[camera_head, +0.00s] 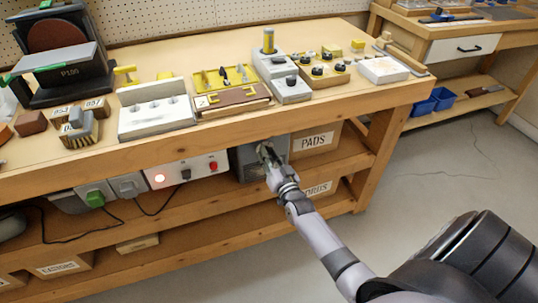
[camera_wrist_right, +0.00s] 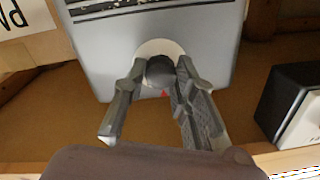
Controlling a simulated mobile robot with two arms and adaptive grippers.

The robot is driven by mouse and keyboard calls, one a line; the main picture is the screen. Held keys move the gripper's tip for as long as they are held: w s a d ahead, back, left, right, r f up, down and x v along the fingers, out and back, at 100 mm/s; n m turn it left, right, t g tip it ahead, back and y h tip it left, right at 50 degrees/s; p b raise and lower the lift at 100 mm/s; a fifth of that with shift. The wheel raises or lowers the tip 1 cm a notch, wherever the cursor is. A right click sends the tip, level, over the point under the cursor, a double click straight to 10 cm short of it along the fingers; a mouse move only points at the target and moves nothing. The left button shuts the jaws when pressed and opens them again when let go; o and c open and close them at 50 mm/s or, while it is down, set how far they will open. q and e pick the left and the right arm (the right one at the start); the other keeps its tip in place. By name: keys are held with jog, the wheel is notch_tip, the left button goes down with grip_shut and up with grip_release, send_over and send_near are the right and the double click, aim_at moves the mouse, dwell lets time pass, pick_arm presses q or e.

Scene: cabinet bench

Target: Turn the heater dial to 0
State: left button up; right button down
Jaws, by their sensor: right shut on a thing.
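The heater (camera_head: 245,163) is a grey box on the shelf under the bench top. It also shows in the right wrist view (camera_wrist_right: 215,55), where its face fills the upper middle. Its dial (camera_wrist_right: 160,72) is a dark round knob on a pale disc, with a small red mark at the disc's edge. My right gripper (camera_head: 266,152) reaches the heater's front and hides the dial in the head view. In the right wrist view, its two fingers (camera_wrist_right: 161,78) are shut on the dial, one on each side. Dial numbers cannot be read. My left gripper is out of view.
A white panel (camera_head: 185,170) with a lit red lamp stands left of the heater. A box marked PADS (camera_head: 316,140) stands to the right. The bench top (camera_head: 300,112) overhangs the shelf and holds trays and tools. The floor (camera_head: 440,165) at right is clear.

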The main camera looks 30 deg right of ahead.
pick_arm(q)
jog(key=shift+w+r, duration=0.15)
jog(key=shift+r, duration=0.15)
pick_arm(e)
jog(key=m, duration=0.5)
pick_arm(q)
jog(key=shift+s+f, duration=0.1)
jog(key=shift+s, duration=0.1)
pick_arm(e)
jog(key=c, duration=1.4)
grip_release()
jog(key=shift+o, duration=0.5)
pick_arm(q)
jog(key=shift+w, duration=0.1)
